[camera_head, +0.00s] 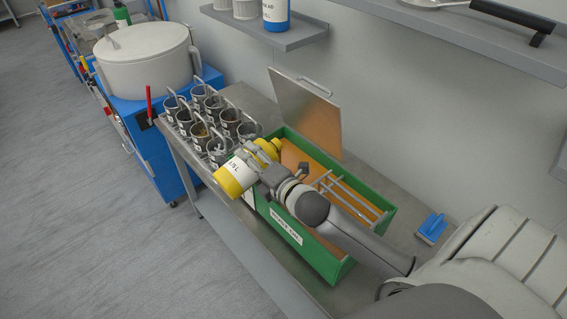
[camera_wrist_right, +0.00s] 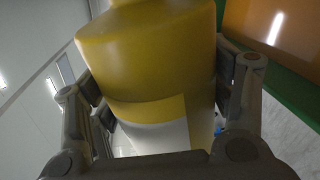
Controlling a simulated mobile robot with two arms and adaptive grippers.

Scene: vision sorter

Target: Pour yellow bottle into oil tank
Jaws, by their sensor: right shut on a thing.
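The yellow bottle (camera_head: 235,178) with a white label is held tilted, almost lying over, above the near left part of the oil tank. My right gripper (camera_head: 262,172) is shut on the bottle's body. In the right wrist view the yellow bottle (camera_wrist_right: 150,60) fills the space between the fingers. The oil tank (camera_head: 305,243) is a green box with a label on its front, brown oil inside and a raised metal lid (camera_head: 303,112). The bottle's narrower yellow end points toward the tank's back left. I cannot see any stream of liquid. My left gripper is not in view.
Several metal cups (camera_head: 205,120) stand on the table left of the tank. A white round drum (camera_head: 145,58) sits on a blue cabinet further left. A blue brush-like object (camera_head: 432,228) lies right of the tank. A wall shelf (camera_head: 265,35) holds containers above.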

